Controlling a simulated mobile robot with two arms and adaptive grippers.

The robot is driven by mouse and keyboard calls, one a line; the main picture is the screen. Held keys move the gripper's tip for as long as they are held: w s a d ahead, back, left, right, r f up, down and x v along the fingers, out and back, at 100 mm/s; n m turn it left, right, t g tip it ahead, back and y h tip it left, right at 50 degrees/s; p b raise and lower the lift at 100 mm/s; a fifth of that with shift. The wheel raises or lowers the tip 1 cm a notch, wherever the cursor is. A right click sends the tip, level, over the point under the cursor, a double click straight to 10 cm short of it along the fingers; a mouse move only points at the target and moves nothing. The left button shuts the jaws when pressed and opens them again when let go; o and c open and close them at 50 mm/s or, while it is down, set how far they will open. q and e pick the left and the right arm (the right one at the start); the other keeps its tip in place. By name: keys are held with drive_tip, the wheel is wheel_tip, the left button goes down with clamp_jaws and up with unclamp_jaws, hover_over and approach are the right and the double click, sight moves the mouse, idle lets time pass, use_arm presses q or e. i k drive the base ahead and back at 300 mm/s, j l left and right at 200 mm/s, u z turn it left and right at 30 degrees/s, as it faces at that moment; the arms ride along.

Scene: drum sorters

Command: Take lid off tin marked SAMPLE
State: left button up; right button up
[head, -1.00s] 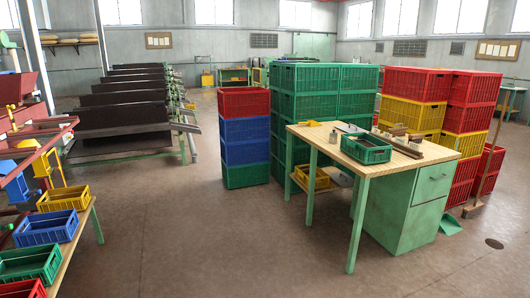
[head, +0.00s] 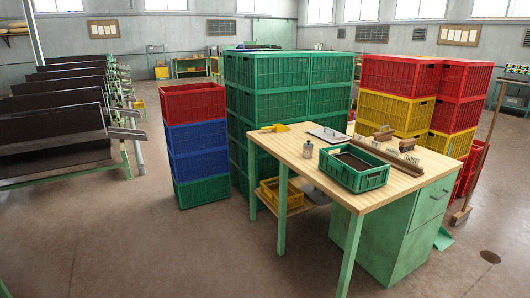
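A small grey tin or jar (head: 308,150) stands upright on the wooden top of the green desk (head: 290,143), left of the green crate there. It has a narrower top. No marking on it is legible at this size, so I cannot tell whether it is the SAMPLE tin. Small pale label cards (head: 393,154) stand behind the crate; one seems to read DUST. Neither of my grippers is in view.
On the desk are a green crate (head: 370,180), a flat grey plate (head: 328,134), a yellow scoop (head: 275,128) and brown wooden pieces (head: 383,133). Stacked green crates (head: 290,75) stand behind, red and yellow ones (head: 395,75) at right. Floor before the desk is clear.

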sight(308, 144)
drive_tip(key=i, duration=2.2)
